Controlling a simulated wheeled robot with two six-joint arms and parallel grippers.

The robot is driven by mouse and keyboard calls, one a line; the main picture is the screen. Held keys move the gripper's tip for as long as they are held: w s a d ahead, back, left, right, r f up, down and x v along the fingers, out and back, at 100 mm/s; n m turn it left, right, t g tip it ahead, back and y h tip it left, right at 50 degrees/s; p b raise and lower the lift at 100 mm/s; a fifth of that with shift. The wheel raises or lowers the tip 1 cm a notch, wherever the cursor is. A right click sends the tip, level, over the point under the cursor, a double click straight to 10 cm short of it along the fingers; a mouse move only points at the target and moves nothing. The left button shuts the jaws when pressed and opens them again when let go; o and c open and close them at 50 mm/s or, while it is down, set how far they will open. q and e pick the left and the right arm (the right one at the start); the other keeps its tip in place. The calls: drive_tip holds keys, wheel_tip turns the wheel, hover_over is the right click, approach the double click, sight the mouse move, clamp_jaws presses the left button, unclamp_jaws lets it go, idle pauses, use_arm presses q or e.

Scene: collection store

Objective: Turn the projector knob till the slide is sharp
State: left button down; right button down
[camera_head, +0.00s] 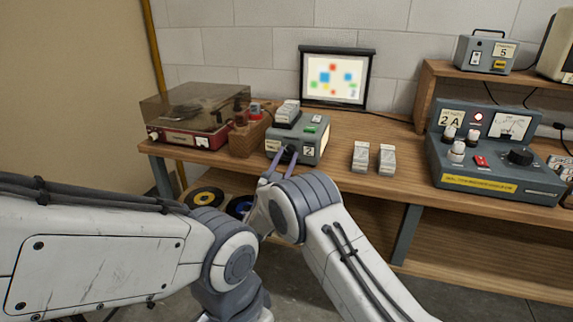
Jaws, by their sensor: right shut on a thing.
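The slide projector (312,145) is a grey-green box labelled 2 on the bench, with its front towards me. My right gripper (283,158) reaches its front face, with its fingers shut on the knob there. The knob itself is mostly hidden by the fingertips. The screen (335,80) stands behind the projector against the wall. It shows coloured patches of red, blue, yellow and green on white, with soft, blurred edges. My left arm crosses the lower left of the picture, but its gripper does not show.
A record player (190,132) and a small wooden crate (246,139) stand left of the projector. Two small pale boxes (374,157) lie to its right. A grey control unit (490,165) stands farther right. Records (206,197) lie on the lower shelf.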

drive_tip(key=shift+a+f+m+g+h+b, duration=0.15)
drive_tip(key=shift+m+h+b, duration=0.1)
drive_tip(key=shift+m+b, duration=0.3)
drive_tip(key=shift+f+m+g+h+b, duration=0.15)
drive_tip(key=shift+m+h+b, duration=0.1)
drive_tip(key=shift+m+b, duration=0.3)
drive_tip(key=shift+r+m, duration=0.2)
drive_tip(key=shift+m, duration=0.5)
use_arm(q)
wheel_tip(320, 180, down, 4)
drive_tip(key=shift+r, duration=0.1)
use_arm(e)
drive_tip(key=shift+r+h, duration=0.1)
drive_tip(key=shift+h, duration=0.2)
drive_tip(key=shift+c, duration=2.4)
unclamp_jaws()
use_arm(q)
drive_tip(key=shift+b, duration=0.3)
use_arm(e)
drive_tip(key=v, duration=1)
drive_tip(key=shift+s+a, duration=0.15)
drive_tip(key=shift+s, duration=0.05)
drive_tip(key=shift+r, duration=0.1)
